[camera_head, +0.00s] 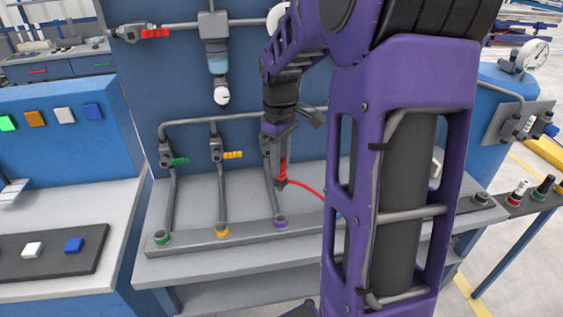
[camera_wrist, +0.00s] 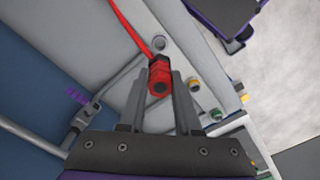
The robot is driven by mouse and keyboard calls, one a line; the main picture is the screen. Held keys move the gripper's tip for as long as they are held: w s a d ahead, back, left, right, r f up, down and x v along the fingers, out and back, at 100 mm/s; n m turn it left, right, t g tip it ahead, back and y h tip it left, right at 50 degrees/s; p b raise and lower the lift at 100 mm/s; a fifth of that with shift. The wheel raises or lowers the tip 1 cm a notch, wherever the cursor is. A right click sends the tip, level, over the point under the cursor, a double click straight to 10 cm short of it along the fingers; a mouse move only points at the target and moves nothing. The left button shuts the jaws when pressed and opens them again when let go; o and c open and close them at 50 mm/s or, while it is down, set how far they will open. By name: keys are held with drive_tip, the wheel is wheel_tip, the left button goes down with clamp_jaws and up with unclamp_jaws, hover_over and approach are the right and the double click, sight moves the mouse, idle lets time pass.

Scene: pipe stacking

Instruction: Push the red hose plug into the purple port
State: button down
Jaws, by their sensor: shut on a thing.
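My gripper (camera_head: 282,182) is shut on the red hose plug (camera_head: 283,170). In the wrist view the red plug (camera_wrist: 160,78) sits between the two grey fingers of my gripper (camera_wrist: 162,90), with the red hose (camera_wrist: 130,28) running off to the upper left. The purple port (camera_head: 281,222) stands on the grey manifold bar at the bench front. In the head view the plug is above the purple port and apart from it, with a gap between. The hose's far part is hidden behind my arm.
A yellow-orange port (camera_head: 222,231) and a green port (camera_head: 162,238) stand left of the purple one on the manifold bar (camera_head: 190,239). Grey pipes and valves with green (camera_head: 180,161) and yellow (camera_head: 233,155) handles rise behind. My purple arm blocks the right side.

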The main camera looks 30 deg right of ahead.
sight(281, 191)
drive_tip(key=shift+f+b, duration=4.2)
drive_tip(key=shift+f, duration=0.4)
drive_tip(key=shift+f+b, duration=0.5)
drive_tip(key=shift+f, duration=1.15)
drive_tip(key=c, duration=0.5)
unclamp_jaws()
wheel_tip(281, 191, up, 18)
drive_tip(key=p, duration=0.4)
drive_tip(key=shift+f, duration=0.15)
